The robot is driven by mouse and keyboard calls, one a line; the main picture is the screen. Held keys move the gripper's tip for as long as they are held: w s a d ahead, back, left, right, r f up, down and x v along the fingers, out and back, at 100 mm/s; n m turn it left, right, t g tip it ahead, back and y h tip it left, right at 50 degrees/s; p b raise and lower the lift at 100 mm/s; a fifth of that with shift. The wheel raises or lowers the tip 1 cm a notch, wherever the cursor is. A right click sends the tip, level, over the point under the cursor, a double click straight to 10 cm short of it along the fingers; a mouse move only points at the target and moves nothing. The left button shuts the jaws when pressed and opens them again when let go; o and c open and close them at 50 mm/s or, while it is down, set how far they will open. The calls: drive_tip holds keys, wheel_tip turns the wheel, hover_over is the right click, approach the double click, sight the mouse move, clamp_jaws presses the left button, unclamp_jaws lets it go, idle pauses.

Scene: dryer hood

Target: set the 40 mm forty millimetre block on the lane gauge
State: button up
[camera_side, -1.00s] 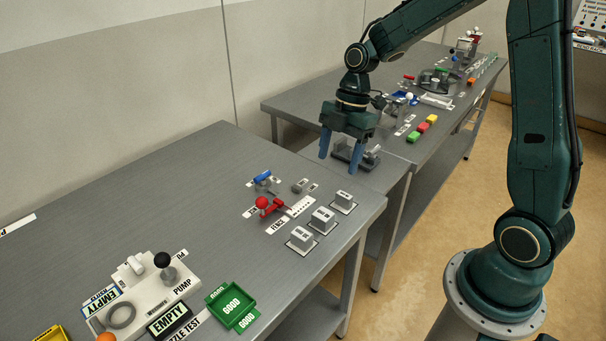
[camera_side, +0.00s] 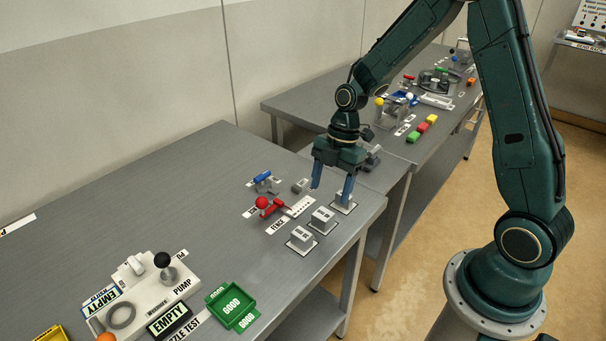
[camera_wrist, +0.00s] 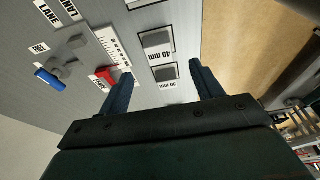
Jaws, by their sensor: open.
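My gripper (camera_side: 332,193) is open and empty, pointing down over the far end of that row. In the wrist view its fingers (camera_wrist: 160,70) straddle the block labelled 36 mm (camera_wrist: 167,72), apart from the 40 mm block. A red-handled fence (camera_side: 270,208) with a white scale lies left of the blocks. I cannot tell which part is the lane gauge.
The third block (camera_side: 301,238) stands at the row's near end. A blue-handled fixture (camera_side: 263,178) sits behind the fence. A pump unit (camera_side: 140,290) and green GOOD tray (camera_side: 232,303) are near the front. The table's right edge is close to the blocks.

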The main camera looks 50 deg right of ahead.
sight(323, 214)
drive_tip(key=shift+x, duration=0.8)
drive_tip(key=shift+x, duration=2.6)
drive_tip(key=c, duration=1.2)
drive_tip(key=shift+o, duration=0.2)
drive_tip(key=shift+r, duration=0.1)
wheel_tip(323, 214, up, 20)
